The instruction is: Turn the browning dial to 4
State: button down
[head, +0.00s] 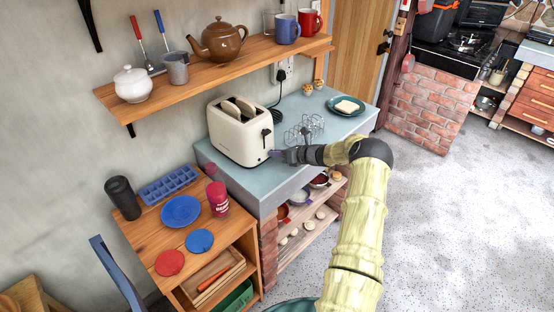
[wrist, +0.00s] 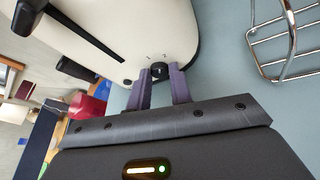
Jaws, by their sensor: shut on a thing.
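The cream toaster (head: 236,137) stands on the grey-blue counter top, with slices showing in its slots. My gripper (head: 277,154) reaches in from the right at the toaster's lower end. In the wrist view my gripper (wrist: 162,76) has its two purple-grey fingers on either side of the dial, shut on it. The dial is mostly hidden from the head camera. The toaster's black lever (wrist: 85,32) is beside the dial.
A wire toast rack (head: 305,131) stands close to the right of my gripper; it also shows in the wrist view (wrist: 286,42). A teal plate with bread (head: 346,106) lies farther back. A wooden shelf (head: 215,68) hangs above the toaster.

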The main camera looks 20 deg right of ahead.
jog(key=shift+f+m+b, duration=0.25)
jog(key=shift+m+b, duration=0.05)
jog(key=shift+b, duration=0.35)
jog(key=shift+d+r+y, duration=0.1)
jog(key=shift+y, duration=0.2)
jog(key=shift+r, duration=0.1)
jog(key=c, duration=1.3)
grip_release()
jog(key=shift+o, duration=0.2)
jog(key=b+v, duration=0.4)
jog(key=v, duration=1.3)
jog(key=shift+s+r, duration=0.15)
jog(key=shift+d, duration=0.1)
